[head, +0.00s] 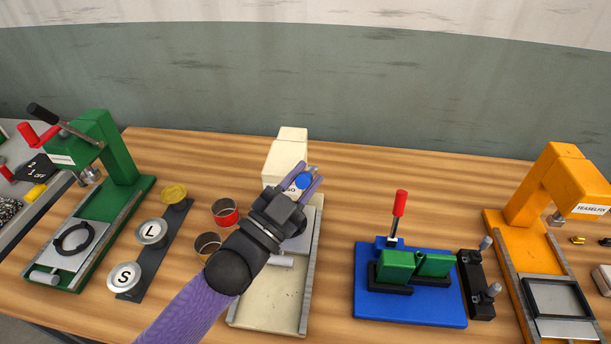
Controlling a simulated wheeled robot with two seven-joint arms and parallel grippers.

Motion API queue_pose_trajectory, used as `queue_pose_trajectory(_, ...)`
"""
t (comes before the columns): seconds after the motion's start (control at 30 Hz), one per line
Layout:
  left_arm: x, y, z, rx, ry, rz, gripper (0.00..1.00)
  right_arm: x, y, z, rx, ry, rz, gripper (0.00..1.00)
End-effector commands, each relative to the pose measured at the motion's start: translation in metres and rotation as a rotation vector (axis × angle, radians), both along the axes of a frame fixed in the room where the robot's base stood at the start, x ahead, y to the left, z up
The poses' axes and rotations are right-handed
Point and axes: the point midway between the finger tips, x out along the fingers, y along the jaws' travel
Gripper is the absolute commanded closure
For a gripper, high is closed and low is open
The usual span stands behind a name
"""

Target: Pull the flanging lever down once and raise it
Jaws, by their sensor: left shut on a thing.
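My left gripper (308,182) reaches in from the bottom and is shut on a blue lever knob (303,181) at the front of the cream-white press. The cream press (284,160) stands at the middle of the bench, with its long base (270,308) running towards me. My gripper and wrist hide most of the lever, the press head and its label. I cannot tell the lever's exact angle. My right gripper is not in view.
A green press (122,160) stands left, with a black-handled lever. Round pieces marked L (151,233) and S (124,277), and two open tins (225,212), lie beside my forearm. Right are a blue fixture (410,308) with a red-handled lever (399,204) and an orange press (548,190).

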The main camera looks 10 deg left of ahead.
Motion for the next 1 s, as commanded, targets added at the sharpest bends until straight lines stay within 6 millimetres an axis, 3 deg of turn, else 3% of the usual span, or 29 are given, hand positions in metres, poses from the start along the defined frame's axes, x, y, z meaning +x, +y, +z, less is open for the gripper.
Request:
queue_pose_trajectory(0.03,-0.002,0.0,-0.013,-0.001,-0.024,0.0,1.0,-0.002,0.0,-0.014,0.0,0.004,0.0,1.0)
queue_pose_trajectory(0.1,-0.006,0.0,-0.017,-0.002,-0.064,0.001,1.0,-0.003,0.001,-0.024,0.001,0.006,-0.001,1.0)
queue_pose_trajectory(0.33,-0.013,0.0,-0.027,0.0,-0.161,0.0,1.0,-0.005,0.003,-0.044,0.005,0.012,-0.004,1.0)
queue_pose_trajectory(0.93,-0.015,0.0,-0.028,0.001,-0.206,0.001,1.0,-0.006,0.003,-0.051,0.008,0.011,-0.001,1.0)
queue_pose_trajectory(0.97,-0.015,0.0,-0.028,0.001,-0.206,0.001,0.66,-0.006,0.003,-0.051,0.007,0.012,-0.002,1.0)
queue_pose_trajectory(1.0,-0.015,0.0,-0.028,0.001,-0.206,0.001,0.57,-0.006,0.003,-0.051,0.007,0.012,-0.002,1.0)
